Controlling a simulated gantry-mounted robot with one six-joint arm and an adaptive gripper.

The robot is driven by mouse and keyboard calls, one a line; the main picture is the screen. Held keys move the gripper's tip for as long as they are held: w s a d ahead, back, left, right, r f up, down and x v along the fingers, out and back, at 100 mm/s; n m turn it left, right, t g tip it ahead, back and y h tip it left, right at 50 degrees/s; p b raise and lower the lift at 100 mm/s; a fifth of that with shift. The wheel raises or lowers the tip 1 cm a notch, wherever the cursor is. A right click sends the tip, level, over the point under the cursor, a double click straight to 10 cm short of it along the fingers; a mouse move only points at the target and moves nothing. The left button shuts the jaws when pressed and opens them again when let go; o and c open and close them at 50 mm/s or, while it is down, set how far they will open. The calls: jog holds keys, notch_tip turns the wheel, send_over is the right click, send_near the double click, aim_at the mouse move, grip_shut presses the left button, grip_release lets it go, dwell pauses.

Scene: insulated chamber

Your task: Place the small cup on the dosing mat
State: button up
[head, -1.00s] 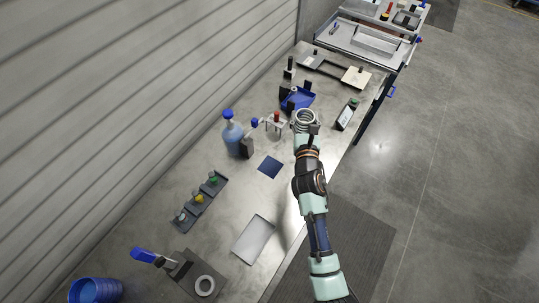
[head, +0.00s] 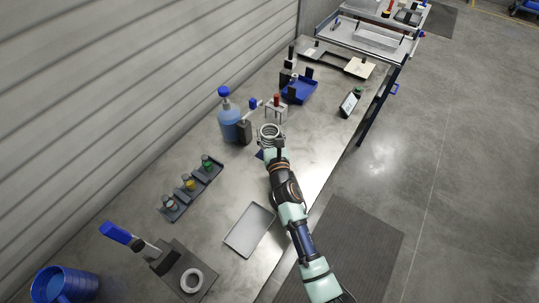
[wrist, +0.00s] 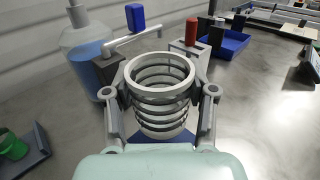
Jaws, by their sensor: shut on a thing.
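The small cup (head: 269,130) is a pale, ribbed, round vessel with an open top. My gripper (wrist: 160,92) is shut on it, one finger on each side, and it looks roughly upright in the wrist view (wrist: 160,72). The dosing mat is a dark blue square on the bench. In the head view only a corner of the mat (head: 260,155) shows beside my gripper.
A blue-liquid bottle (head: 229,122) and a black dispenser post (head: 244,132) stand close on the left. A red-topped stand (head: 277,106) and blue tray (head: 299,90) are beyond.

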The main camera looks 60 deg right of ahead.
aim_at(270, 144)
jog(key=shift+f+b, duration=2.25)
jog(key=shift+f, duration=0.8)
jog(key=o, duration=1.1)
jog(key=shift+r, duration=0.1)
jog(key=shift+o, duration=0.2)
jog(key=shift+r+p, duration=0.2)
jog(key=shift+p, duration=0.1)
jog(key=p+v, duration=0.2)
jog(key=v, duration=1)
jog(key=shift+w, duration=0.1)
